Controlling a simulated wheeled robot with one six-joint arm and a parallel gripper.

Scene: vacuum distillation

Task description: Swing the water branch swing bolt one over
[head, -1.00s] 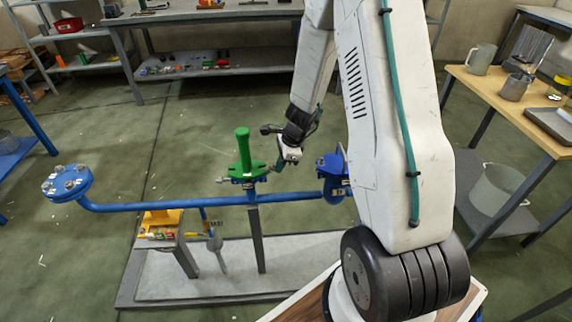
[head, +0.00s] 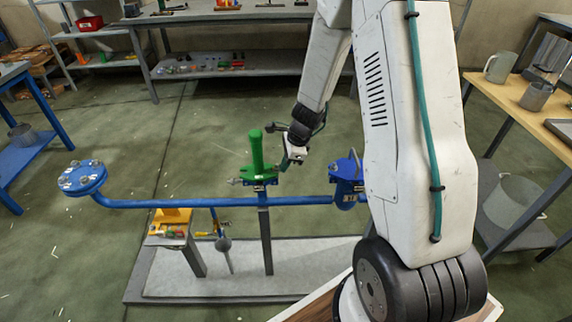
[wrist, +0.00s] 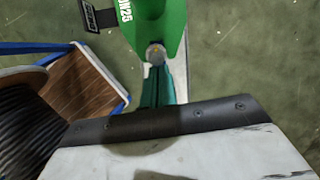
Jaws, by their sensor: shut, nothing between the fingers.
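A green fitting (head: 257,155) with an upright handle-like post and a flange stands on the blue pipe run (head: 210,202). A grey bolt (head: 237,181) sticks out sideways at the flange's left. In the wrist view, the green flange (wrist: 172,25) carries white lettering, and a round metal bolt end (wrist: 156,54) sits at its lug. My gripper (head: 286,162) is just right of the green flange. Its teal fingers (wrist: 160,82) are shut and empty, with tips close to that bolt end; I cannot tell whether they touch.
The pipe has a bolted blue flange (head: 82,178) at its left end and a blue fitting (head: 347,170) at right, close to my arm. A small stand with a yellow top (head: 175,216) is in front. A wooden bench (head: 510,90) stands right; open floor lies behind the pipe.

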